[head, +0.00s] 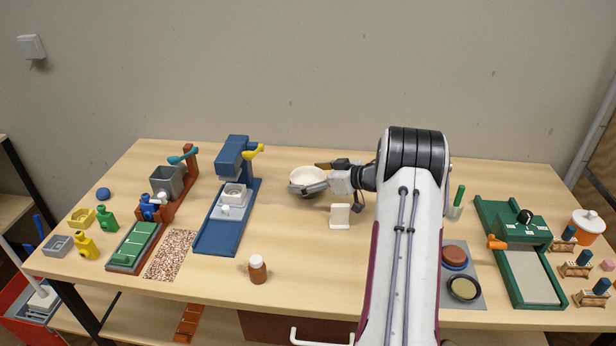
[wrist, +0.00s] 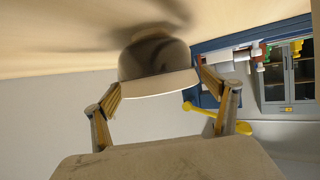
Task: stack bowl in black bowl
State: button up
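A cream bowl (head: 307,174) is at the back middle of the table. My gripper (head: 312,177) reaches it from the right, with one finger on its far side and one on its near side. In the wrist view the bowl (wrist: 158,62) lies between my two fingers (wrist: 160,82), which are at its rim on both sides. I cannot tell whether they press on it or whether it is off the table. A dark-rimmed bowl (head: 464,288) with a pale inside, seemingly the black bowl, is on a grey mat (head: 478,268) at the front right.
A blue and red round piece (head: 454,254) shares the mat. A white card-like stand (head: 340,216) is just in front of my gripper. A blue machine (head: 232,200) stands to the left and a brown jar (head: 257,269) in front. A green tool (head: 522,240) is at right. The front middle is mostly clear.

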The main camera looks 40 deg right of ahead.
jog(key=shift+r, duration=0.1)
jog(key=shift+r, duration=0.65)
jog(key=v, duration=1.2)
dwell(0.4)
